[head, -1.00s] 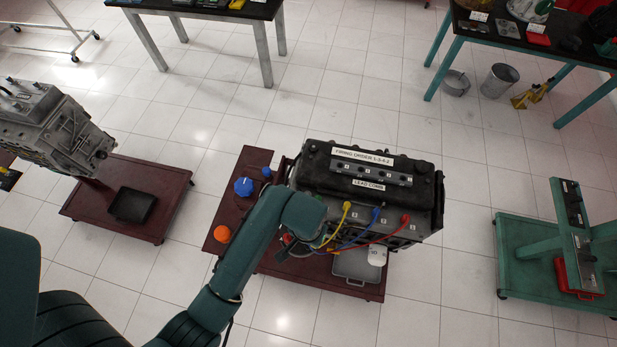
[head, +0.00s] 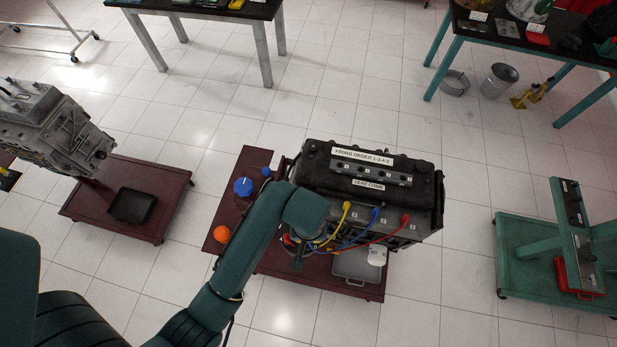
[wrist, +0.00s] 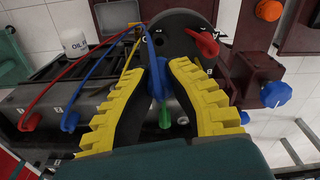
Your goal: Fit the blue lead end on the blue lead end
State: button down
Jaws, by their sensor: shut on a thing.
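My gripper (wrist: 165,72), with yellow toothed fingers, is shut on one blue lead end (wrist: 157,82) in the wrist view. This end is beside a round black cap (wrist: 180,32); whether it touches the cap cannot be told. The blue lead arcs left to its other blue lead end (wrist: 70,122), which sits on the engine's side. That end also shows in the head view (head: 376,214), between the yellow and red ends. In the head view my arm hides the gripper and the held end.
A red lead end (wrist: 205,42) sits on the cap, close to my right finger. Red and yellow leads run beside the blue one. A green knob-like part (wrist: 165,116) shows between the fingers. The engine (head: 365,180) stands on a dark red cart (head: 218,225) with a blue knob (head: 243,187).

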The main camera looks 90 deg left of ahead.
jog(key=shift+f+b, duration=1.05)
jog(key=shift+f, duration=1.6)
jog(key=shift+r+p, duration=0.1)
jog(key=shift+p, duration=0.4)
jog(key=shift+f+p, duration=0.45)
jog(key=shift+f, duration=0.5)
jog(key=c, duration=1.1)
grip_release()
jog(key=r, duration=1.2)
jog(key=shift+d, duration=0.25)
